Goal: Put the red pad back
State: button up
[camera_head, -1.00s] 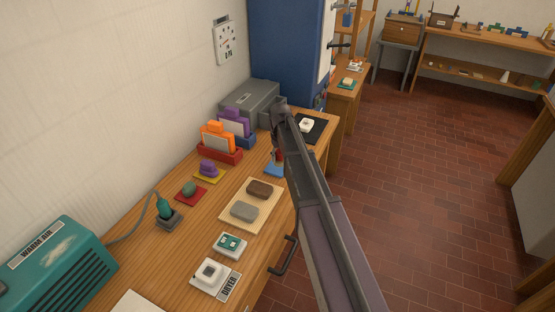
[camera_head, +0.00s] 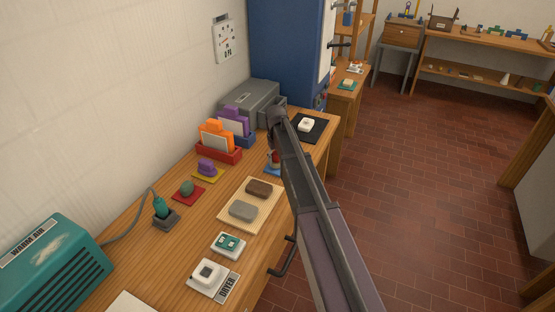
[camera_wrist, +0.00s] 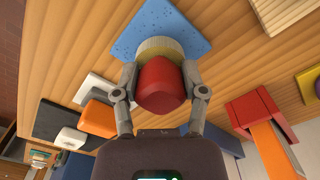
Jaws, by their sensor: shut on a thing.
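The red pad (camera_wrist: 160,82) has a rounded red top and a pale ribbed underside. My gripper (camera_wrist: 160,76) is shut on it, one finger on each side. The pad is over the blue mat (camera_wrist: 158,30), which shows behind it in the wrist view. I cannot tell whether the pad touches the mat. In the head view the blue mat (camera_head: 270,170) lies near the bench's front edge, and my arm partly hides it and the pad (camera_head: 274,156).
A purple pad (camera_head: 207,167) and a green pad (camera_head: 187,187) sit on their own mats to the left.

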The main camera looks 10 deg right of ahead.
jog(key=shift+f+b, duration=0.3)
jog(key=shift+b, duration=0.05)
jog(key=o, duration=1)
jog(key=shift+r, duration=0.25)
notch_tip(320, 180, up, 14)
jog(key=p, duration=1.4)
jog(key=shift+s+f, duration=0.1)
jog(key=shift+f, duration=0.15)
jog(key=shift+m, duration=0.9)
jog(key=s, duration=2.8)
jog(key=shift+s+d, duration=0.2)
jog(key=shift+s, duration=0.2)
